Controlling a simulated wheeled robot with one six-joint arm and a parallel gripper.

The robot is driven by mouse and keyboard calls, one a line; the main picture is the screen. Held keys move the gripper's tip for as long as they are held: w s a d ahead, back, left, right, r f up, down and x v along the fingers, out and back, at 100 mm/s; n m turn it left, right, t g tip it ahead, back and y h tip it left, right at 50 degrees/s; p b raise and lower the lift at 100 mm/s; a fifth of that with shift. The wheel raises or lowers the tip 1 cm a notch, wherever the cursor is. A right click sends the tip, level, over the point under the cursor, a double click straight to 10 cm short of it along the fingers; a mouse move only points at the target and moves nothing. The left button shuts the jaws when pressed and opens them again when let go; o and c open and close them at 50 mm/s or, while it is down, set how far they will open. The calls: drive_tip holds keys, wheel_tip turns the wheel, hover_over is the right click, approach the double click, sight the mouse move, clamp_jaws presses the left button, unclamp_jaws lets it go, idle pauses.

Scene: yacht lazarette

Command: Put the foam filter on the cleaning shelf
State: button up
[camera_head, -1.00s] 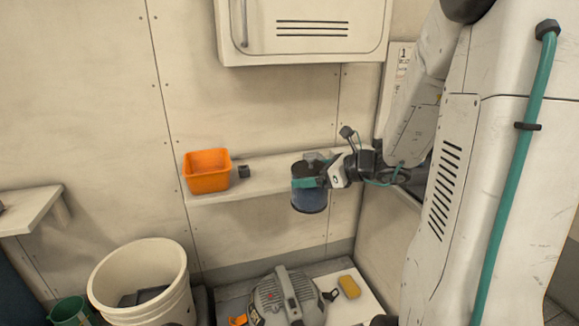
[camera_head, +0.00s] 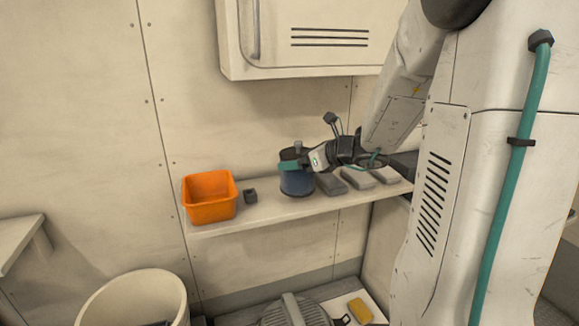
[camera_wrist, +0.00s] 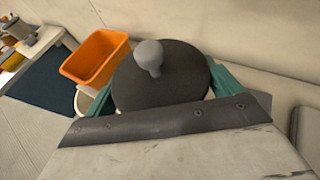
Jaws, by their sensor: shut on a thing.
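In the wrist view the filter's dark top (camera_wrist: 150,88) lies between the teal fingers of my gripper (camera_wrist: 162,80). The filter is upright, over the cleaning shelf (camera_head: 265,211), a long pale ledge on the wall. Its bottom is at or just above the shelf surface; I cannot tell whether it touches.
An orange bin (camera_head: 209,198) and a small dark block (camera_head: 250,196) stand on the shelf to the left of the filter. Several grey pads (camera_head: 357,178) lie to its right. A wall cabinet (camera_head: 310,38) hangs above. A white bucket (camera_head: 135,300) and a yellow sponge (camera_head: 360,310) are below.

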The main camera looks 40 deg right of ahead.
drive_tip(key=w, duration=0.4)
drive_tip(key=shift+w+d+f, duration=0.25)
drive_tip(key=shift+w, duration=0.05)
drive_tip(key=f, duration=0.1)
drive_tip(key=w+f, duration=0.1)
drive_tip(key=f, duration=0.1)
drive_tip(key=shift+f, duration=0.3)
